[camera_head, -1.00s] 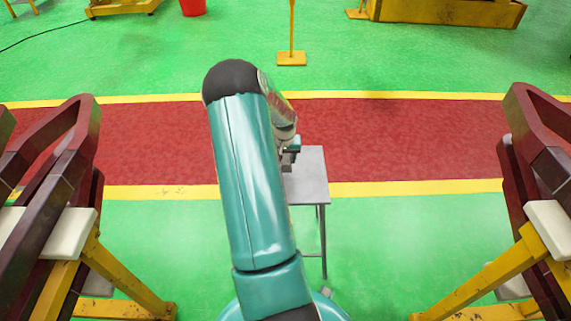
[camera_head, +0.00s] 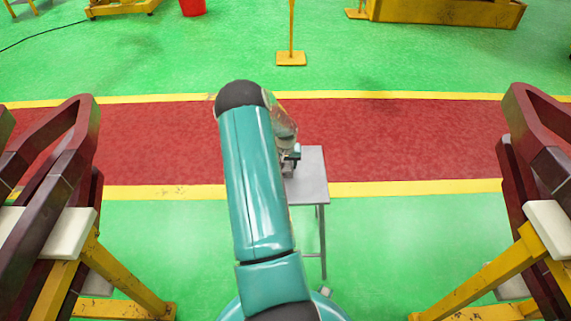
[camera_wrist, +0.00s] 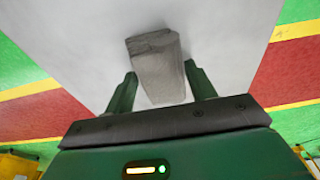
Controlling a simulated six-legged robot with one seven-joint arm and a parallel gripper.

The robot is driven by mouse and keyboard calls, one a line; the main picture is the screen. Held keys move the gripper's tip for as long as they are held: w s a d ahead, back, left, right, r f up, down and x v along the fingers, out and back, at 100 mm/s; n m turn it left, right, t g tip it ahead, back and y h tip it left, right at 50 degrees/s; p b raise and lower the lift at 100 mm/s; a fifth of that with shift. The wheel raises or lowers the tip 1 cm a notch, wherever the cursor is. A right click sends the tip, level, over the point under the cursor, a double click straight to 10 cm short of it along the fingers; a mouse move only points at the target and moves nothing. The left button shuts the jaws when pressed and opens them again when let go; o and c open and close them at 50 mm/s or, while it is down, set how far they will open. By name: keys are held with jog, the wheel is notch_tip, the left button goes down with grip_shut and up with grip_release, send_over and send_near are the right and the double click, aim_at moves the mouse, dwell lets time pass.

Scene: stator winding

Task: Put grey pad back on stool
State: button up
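The grey pad (camera_wrist: 160,78) is a small block between the two fingers of my gripper (camera_wrist: 160,72) in the wrist view. The pad sits slightly turned relative to the fingers. The pale grey stool top (camera_wrist: 85,45) lies right beneath it; I cannot tell whether the pad touches it. In the head view, the stool (camera_head: 312,188) stands beyond my arm, and my gripper (camera_head: 289,168) is low at the top's left part. My arm hides the stool's left side there.
Dark red frames on yellow stands rise at the left (camera_head: 70,165) and right (camera_head: 530,150). A yellow post on a base (camera_head: 291,58) stands beyond the red floor strip (camera_head: 420,135). The stool top around the pad is bare.

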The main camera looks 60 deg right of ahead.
aim_at(285, 169)
jog(key=shift+o, duration=1.3)
notch_tip(285, 169, up, 12)
jog(key=a, duration=0.1)
jog(key=shift+s+a, duration=0.3)
jog(key=shift+s, duration=0.1)
